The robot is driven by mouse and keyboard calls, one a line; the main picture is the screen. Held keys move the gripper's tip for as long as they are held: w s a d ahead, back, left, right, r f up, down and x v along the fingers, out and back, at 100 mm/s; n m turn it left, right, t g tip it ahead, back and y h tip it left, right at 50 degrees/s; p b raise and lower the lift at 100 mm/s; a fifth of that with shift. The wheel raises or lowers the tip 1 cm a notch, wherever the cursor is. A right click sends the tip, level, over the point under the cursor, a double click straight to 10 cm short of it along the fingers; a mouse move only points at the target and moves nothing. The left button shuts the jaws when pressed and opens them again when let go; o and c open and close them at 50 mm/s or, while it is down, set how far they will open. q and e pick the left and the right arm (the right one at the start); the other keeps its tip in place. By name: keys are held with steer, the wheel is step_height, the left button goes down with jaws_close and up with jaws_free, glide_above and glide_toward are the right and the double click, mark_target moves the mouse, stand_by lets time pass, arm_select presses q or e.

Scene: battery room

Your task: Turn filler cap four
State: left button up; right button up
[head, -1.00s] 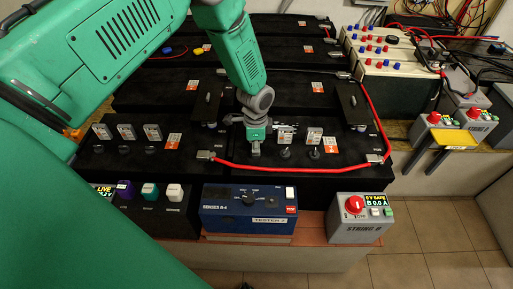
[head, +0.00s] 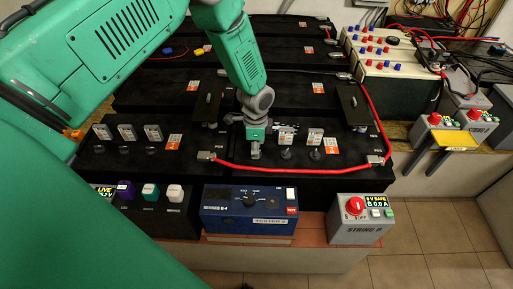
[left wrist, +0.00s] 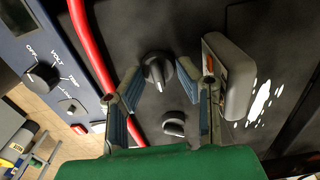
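My left gripper (head: 255,151) points down over the right part of the front black battery (head: 335,168). In the left wrist view its two fingers (left wrist: 158,72) are open. A black filler cap with a raised grip bar (left wrist: 157,69) is between the fingertips, with a visible gap on both sides; it looks like cap four. In the head view the gripper hides this cap. A second black cap (left wrist: 173,124) is nearer the palm in the wrist view. Two further caps (head: 286,153) (head: 315,153) show to the right of the gripper in the head view. My right gripper is not in view.
An upright grey tag (left wrist: 228,76) stands close beside the right-hand finger. A red cable (head: 290,169) runs along the battery's front. A blue tester (head: 225,212) and a grey box with a red knob (head: 340,235) stand in front. More batteries lie behind.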

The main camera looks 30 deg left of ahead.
arm_select(q)
steer(key=shift+r, duration=0.35)
step_height(320, 180, up, 11)
steer(key=shift+r, duration=0.1)
stand_by(0.3)
